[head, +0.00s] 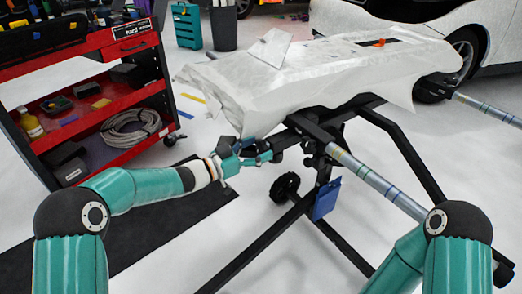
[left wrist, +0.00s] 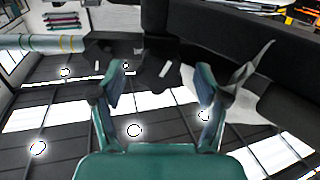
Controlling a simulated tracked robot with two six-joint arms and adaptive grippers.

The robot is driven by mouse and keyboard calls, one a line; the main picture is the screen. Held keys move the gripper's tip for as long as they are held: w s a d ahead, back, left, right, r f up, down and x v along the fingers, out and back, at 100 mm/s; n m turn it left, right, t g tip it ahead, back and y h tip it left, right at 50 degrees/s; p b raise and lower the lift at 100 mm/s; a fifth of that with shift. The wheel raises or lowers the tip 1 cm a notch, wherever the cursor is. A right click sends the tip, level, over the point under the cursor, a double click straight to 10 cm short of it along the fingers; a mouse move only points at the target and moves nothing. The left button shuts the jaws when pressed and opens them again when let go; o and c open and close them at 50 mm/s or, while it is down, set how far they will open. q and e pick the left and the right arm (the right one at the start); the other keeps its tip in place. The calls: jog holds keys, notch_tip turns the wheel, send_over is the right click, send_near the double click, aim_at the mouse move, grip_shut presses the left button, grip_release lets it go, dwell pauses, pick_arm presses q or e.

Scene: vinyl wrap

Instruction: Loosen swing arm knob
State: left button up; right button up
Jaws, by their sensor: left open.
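My left gripper (head: 262,150) is open, beside the black stand's upper frame, just below the draped panel's near edge. In the left wrist view its two teal fingers (left wrist: 160,78) are spread apart with nothing held between them. Black stand parts (left wrist: 190,55) lie just beyond the fingertips. Small black knob-like fittings (head: 309,148) sit on the stand right of the gripper, under the crossbar. I cannot tell for sure which one is the swing arm knob. My right arm shows at the lower right of the head view, but its gripper is not visible.
A white-covered panel (head: 330,75) lies on the stand (head: 352,236). Rolls on bars (head: 375,180) extend to the right. A blue pouch (head: 327,198) hangs below. A red tool cart (head: 92,105) stands left, with a dark mat (head: 130,238) on the floor. A white car (head: 485,35) is behind.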

pick_arm(q)
jog(key=shift+w+d, duration=0.35)
jog(key=shift+d, duration=0.15)
jog(key=c, duration=1.2)
jog(key=shift+o, duration=0.2)
jog(key=shift+r+n+p, duration=0.25)
jog(key=shift+n+p, duration=0.15)
jog(key=shift+p, duration=0.65)
jog(key=shift+a+f+n+p, duration=0.1)
jog(key=shift+f+n+p, duration=0.05)
jog(key=shift+n+p, duration=0.2)
jog(key=shift+f, duration=0.1)
jog(key=o, duration=1.2)
jog(key=shift+c, duration=0.2)
